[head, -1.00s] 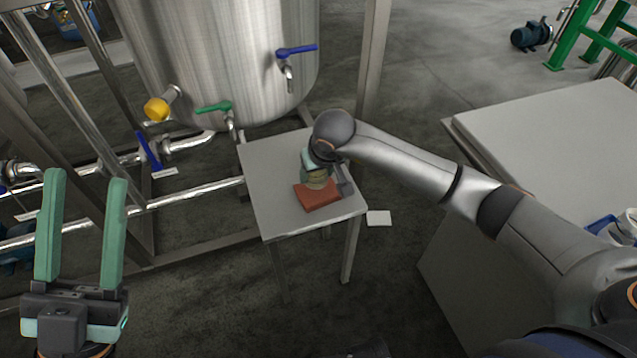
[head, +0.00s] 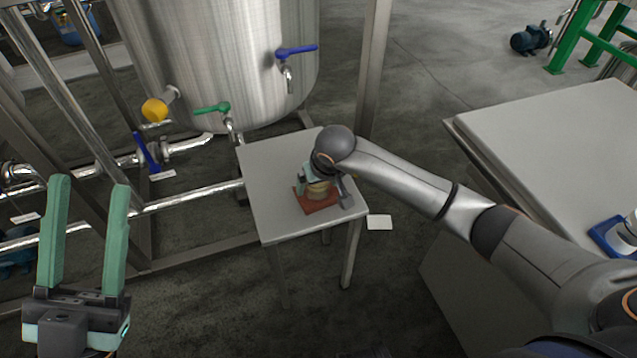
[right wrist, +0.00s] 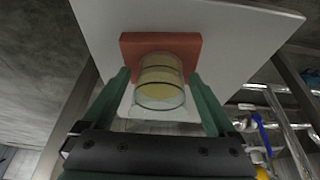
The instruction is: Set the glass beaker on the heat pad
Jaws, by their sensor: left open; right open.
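The glass beaker (right wrist: 160,85) holds a yellow liquid and looks upright. In the head view the beaker (head: 318,190) is over the red heat pad (head: 311,207), partly hidden by my right gripper. It appears to rest on the pad, but its base contact is not clear. The heat pad (right wrist: 131,45) also shows behind the beaker in the right wrist view. My right gripper (right wrist: 158,76) is open, with one finger on each side of the beaker. My left gripper (head: 90,185) is open and empty at the left, away from the table.
The pad lies on a small grey table (head: 268,172). A steel tank (head: 225,60) with valve handles and pipes stands behind it. A larger table (head: 560,140) with a blue item (head: 606,236) is at the right. A white card (head: 379,222) lies on the floor.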

